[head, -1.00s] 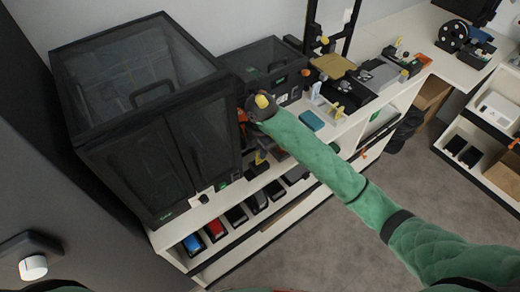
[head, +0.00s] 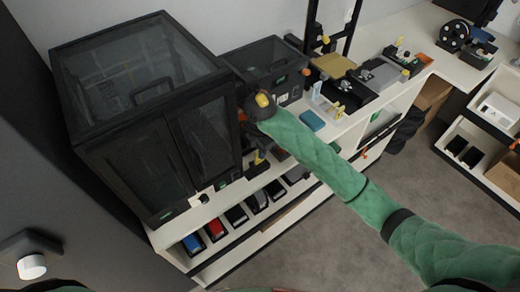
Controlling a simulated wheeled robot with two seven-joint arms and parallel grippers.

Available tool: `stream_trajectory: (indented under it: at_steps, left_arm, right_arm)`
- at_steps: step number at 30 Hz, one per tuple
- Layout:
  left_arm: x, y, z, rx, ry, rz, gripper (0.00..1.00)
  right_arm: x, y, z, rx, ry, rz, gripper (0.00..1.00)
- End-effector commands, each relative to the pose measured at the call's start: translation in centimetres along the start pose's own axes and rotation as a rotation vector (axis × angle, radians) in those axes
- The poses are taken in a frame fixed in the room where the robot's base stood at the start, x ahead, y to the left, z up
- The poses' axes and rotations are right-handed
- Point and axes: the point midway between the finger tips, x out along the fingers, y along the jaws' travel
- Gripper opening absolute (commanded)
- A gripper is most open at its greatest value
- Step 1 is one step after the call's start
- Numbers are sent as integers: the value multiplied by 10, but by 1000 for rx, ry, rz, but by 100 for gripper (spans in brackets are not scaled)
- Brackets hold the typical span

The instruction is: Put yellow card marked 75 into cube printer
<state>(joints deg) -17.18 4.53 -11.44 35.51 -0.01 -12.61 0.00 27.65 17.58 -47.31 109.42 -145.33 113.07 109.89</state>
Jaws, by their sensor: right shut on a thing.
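The large black enclosed box with dark clear doors (head: 160,150) at the left of the bench looks like the cube printer; its doors look shut. My right gripper (head: 258,156) is partly hidden below its wrist, close to the printer's right front edge. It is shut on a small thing. A yellow patch shows at its tips and may be the yellow card, but no 75 can be read. My left gripper is not in view.
A smaller dark box machine (head: 266,68) stands behind my right wrist. A teal block (head: 312,120) lies on the bench to the right. Several bins, one blue (head: 193,244) and one red (head: 215,229), sit on the shelf below. The floor (head: 320,235) in front is clear.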

Motion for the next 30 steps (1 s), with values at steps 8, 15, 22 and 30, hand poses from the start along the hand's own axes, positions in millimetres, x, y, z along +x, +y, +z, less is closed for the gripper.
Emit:
stream_trajectory:
  at_steps: [8,15,22,30]
  left_arm:
    - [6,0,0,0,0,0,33]
    - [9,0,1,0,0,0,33]
    - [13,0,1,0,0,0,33]
    - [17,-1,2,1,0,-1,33]
  right_arm:
    - [8,0,0,0,0,-1,0]
    - [14,0,0,0,0,-1,0]
    - [19,0,0,0,0,-1,0]
    - [26,0,0,0,0,0,0]
